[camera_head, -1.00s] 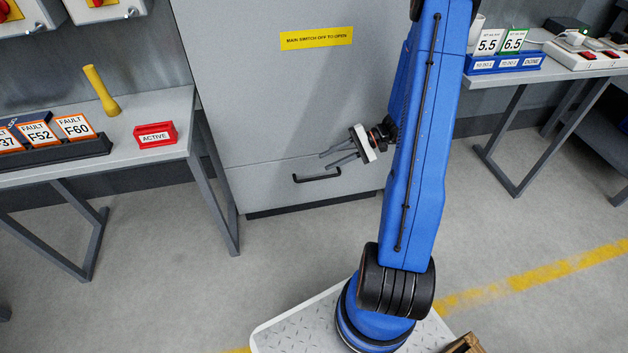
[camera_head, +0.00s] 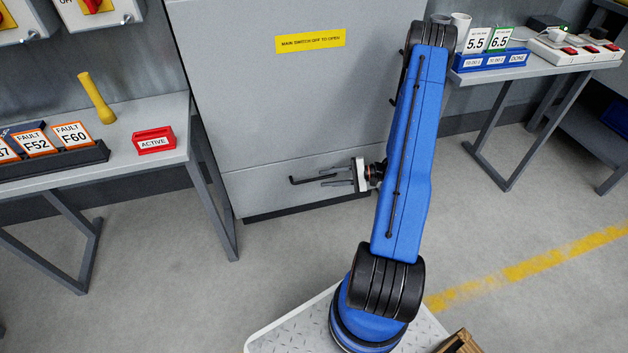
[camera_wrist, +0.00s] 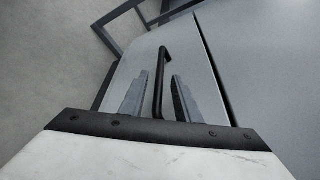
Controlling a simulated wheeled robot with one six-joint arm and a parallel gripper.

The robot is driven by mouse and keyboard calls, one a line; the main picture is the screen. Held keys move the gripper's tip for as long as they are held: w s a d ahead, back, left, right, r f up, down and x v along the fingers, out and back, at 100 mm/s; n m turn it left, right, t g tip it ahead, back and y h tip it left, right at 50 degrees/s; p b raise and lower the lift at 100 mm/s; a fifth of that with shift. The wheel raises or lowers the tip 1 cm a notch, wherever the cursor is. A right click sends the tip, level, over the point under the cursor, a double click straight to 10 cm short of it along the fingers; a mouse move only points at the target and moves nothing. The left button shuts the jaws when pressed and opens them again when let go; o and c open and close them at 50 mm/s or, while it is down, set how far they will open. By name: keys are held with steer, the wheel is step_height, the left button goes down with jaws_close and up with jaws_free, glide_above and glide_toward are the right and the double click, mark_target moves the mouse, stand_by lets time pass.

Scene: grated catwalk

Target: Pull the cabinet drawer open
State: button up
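The grey cabinet (camera_head: 262,105) has a drawer front (camera_head: 255,196) at its bottom, which looks flush with the cabinet. A black bar handle (camera_head: 305,181) runs across the drawer front. My gripper (camera_head: 321,179) is low in front of the drawer, with its fingers pointing left and overlapping the handle's right part. In the wrist view my gripper (camera_wrist: 157,88) is open. The handle (camera_wrist: 161,70) runs lengthwise between the two fingers, with a gap visible on each side. The head view does not show clearly how deep the fingers reach around the bar.
A left table (camera_head: 150,165) with fault signs, a red ACTIVE holder (camera_head: 154,140) and a yellow object (camera_head: 97,98) stands beside the cabinet. A right table (camera_head: 500,78) carries a blue rack (camera_head: 490,62). The floor (camera_head: 275,250) before the drawer is clear.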

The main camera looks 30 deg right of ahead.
mark_target(315, 179)
steer(key=shift+x, duration=2.75)
jaws_close()
